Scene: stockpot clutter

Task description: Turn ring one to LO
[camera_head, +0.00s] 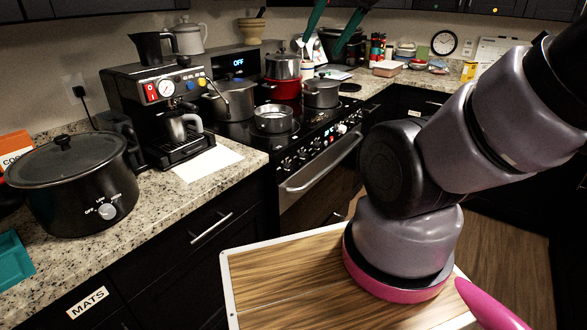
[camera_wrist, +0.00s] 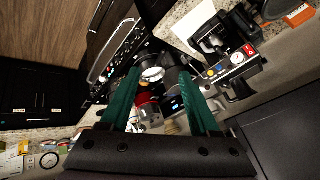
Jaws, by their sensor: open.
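The black stove (camera_head: 240,131) stands between the counters, with a row of knobs (camera_head: 318,143) along its front panel. A few knobs show red or white marks, but their labels are too small to read, so I cannot tell which is ring one. The knobs also show at the left of the stove in the wrist view (camera_wrist: 110,70). A display (camera_head: 238,62) behind the hob reads OFF. My gripper (camera_head: 321,47) has two teal fingers, high above the stove's far right side. In the wrist view the fingers (camera_wrist: 159,72) are spread apart with nothing held between them.
Pots stand on the hob: a steel pan (camera_head: 273,119), a grey pot (camera_head: 233,97), a red pot (camera_head: 284,87) and another steel pot (camera_head: 321,93). A coffee machine (camera_head: 160,110) and a black slow cooker (camera_head: 68,183) stand left. The floor (camera_head: 500,235) before the stove is partly clear.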

